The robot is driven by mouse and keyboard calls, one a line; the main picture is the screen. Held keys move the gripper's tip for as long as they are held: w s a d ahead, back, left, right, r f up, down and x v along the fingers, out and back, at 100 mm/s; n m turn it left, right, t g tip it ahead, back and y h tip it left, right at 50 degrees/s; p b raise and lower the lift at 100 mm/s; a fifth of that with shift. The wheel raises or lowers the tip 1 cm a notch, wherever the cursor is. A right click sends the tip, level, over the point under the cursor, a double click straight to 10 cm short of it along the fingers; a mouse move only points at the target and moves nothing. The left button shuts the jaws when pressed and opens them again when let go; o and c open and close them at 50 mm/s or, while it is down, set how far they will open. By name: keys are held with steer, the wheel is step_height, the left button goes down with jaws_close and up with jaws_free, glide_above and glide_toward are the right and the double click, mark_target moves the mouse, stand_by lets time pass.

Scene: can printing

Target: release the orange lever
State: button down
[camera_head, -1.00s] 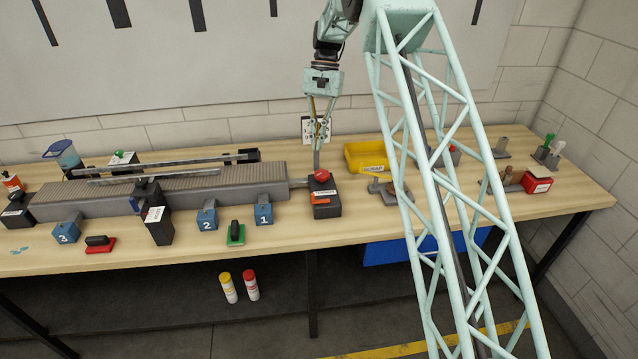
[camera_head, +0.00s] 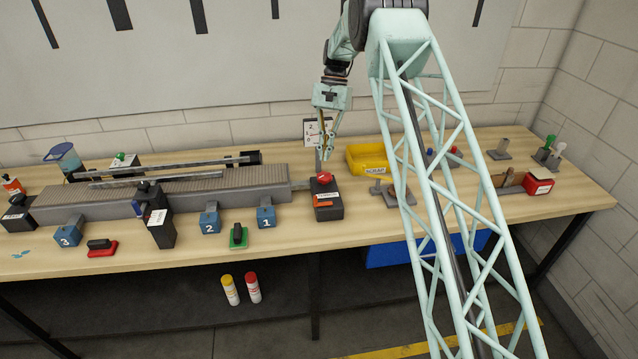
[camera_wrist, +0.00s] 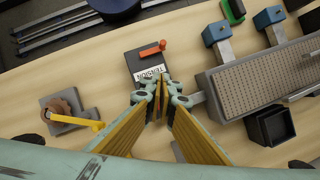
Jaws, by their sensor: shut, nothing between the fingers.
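The orange lever (camera_head: 322,203) is on the front of a black box (camera_head: 328,213) at the right end of the conveyor. A red knob (camera_head: 324,177) tops this box in the head view. In the wrist view the orange lever (camera_wrist: 153,48) lies across the dark box (camera_wrist: 135,60), which carries a white "TENSION" label (camera_wrist: 150,74). My gripper (camera_head: 324,156) is above and behind the box, tilted, with its fingers pointing down. In the wrist view my gripper (camera_wrist: 161,84) is shut and empty, with the lever beyond its tips and apart from them.
The grey conveyor (camera_head: 90,205) lies left of the box, with blue numbered blocks (camera_head: 266,218) in front. A yellow bin (camera_head: 368,160) stands to the right. The wrist view shows a grey fixture with a yellow handle (camera_wrist: 78,121). Bench in front of the box is clear.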

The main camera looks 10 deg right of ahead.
steer(key=x, duration=1)
steer(key=shift+p, duration=0.35)
steer(key=shift+s+a+p, duration=0.15)
steer(key=shift+s+a, duration=0.4)
steer(key=shift+s, duration=0.25)
steer(key=shift+s+a+p, duration=0.15)
steer(key=shift+s+a, duration=0.4)
steer(key=shift+s, duration=0.3)
